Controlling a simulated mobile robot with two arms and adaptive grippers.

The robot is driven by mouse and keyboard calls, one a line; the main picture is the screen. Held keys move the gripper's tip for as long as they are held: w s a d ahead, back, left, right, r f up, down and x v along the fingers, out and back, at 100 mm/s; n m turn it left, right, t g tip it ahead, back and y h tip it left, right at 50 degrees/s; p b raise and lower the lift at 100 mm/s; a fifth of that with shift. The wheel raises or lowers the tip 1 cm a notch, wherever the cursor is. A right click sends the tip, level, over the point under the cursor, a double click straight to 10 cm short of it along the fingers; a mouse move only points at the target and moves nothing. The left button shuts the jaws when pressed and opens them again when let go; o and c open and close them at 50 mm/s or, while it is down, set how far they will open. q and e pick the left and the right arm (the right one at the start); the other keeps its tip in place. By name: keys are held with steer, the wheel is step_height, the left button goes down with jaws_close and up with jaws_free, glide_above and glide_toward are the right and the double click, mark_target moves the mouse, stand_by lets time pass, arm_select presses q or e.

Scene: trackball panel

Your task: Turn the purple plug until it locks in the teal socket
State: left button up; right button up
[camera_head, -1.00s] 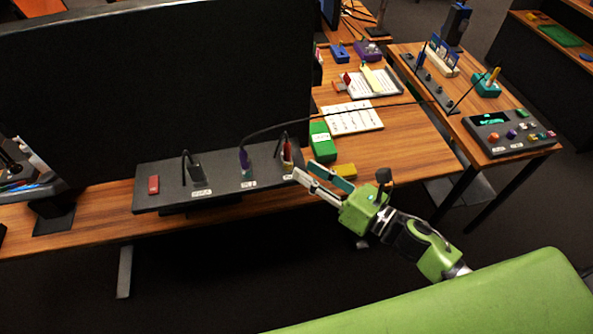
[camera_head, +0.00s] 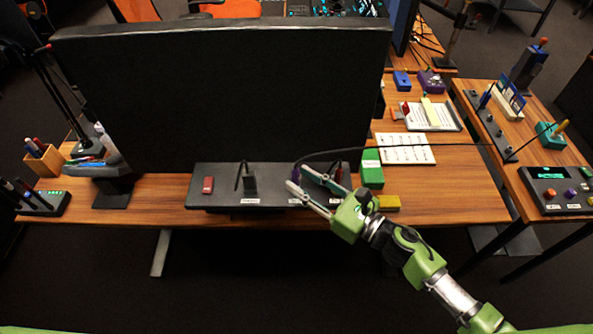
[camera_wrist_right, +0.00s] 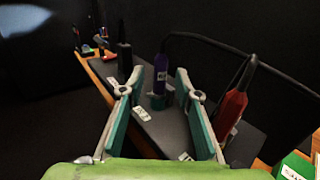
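The purple plug (camera_wrist_right: 160,74) stands upright on the dark panel in the right wrist view, with a black cable from its top. A little teal (camera_wrist_right: 169,88) shows low beside it, likely the teal socket, which is mostly hidden. My right gripper (camera_wrist_right: 158,78) is open, its two teal-padded fingers to the left and right of the plug in that view. I cannot tell whether the tips reach around it or stop just short. My left gripper is not in view.
The dark panel (camera_head: 220,199) also carries a red block (camera_head: 208,185) and a black plug (camera_head: 249,183). A red plug (camera_wrist_right: 232,106) stands close to the right finger. A green box (camera_head: 372,170) and yellow block (camera_head: 388,203) are to the right.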

steer(key=shift+x, duration=1.3)
jaws_close()
steer(key=c, duration=0.8)
jaws_free()
jaws_close()
steer(key=shift+m+t+h, duration=0.3)
